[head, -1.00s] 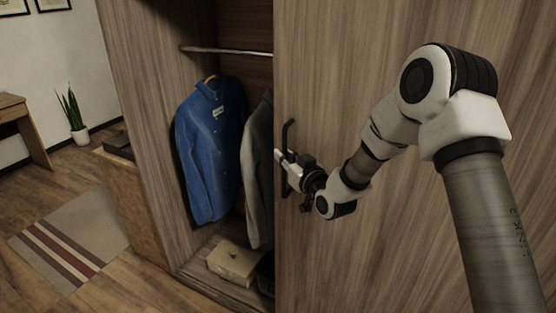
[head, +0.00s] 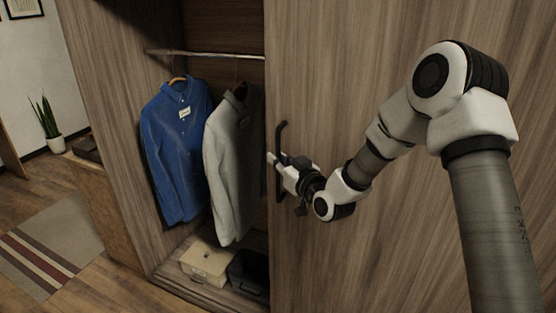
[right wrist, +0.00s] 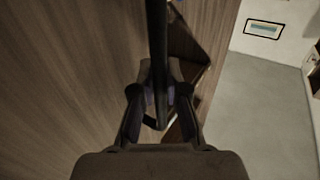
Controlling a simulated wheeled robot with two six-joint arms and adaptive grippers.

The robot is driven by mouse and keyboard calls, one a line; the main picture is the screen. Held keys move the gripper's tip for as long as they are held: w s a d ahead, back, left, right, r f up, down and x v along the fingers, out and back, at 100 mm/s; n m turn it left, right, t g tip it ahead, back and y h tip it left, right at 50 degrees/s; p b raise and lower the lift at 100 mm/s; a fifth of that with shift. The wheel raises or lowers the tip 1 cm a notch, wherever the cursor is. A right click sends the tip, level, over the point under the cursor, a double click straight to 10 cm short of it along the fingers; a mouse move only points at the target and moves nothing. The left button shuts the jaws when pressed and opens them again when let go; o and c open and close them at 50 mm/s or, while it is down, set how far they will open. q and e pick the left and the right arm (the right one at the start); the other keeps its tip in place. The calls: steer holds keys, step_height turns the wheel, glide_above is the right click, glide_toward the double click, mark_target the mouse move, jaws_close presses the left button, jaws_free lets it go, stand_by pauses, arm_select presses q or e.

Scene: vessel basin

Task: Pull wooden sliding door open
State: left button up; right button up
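The wooden sliding door (head: 390,60) fills the right half of the head view, with the wardrobe open to the left of its edge. A dark vertical bar handle (head: 281,135) is on the door near that edge. My right gripper (head: 279,166) is at the middle of the handle. In the right wrist view the handle (right wrist: 158,35) runs between the two fingers of my right gripper (right wrist: 160,78), which are closed in on it from both sides. The fingertips are partly dark and hard to make out. My left gripper is out of view.
Inside the wardrobe, a blue shirt (head: 178,145) and a grey jacket (head: 232,165) hang from a rail (head: 205,54). A beige box (head: 205,264) and a dark case (head: 248,272) lie at the bottom. A striped rug (head: 50,245) and a potted plant (head: 48,125) are at left.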

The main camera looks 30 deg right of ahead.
steer(key=o, duration=0.4)
steer(key=shift+r, duration=0.1)
steer(key=shift+o, duration=0.2)
steer(key=shift+s+d, duration=0.1)
steer(key=s, duration=1.1)
steer(key=shift+s+d, duration=0.4)
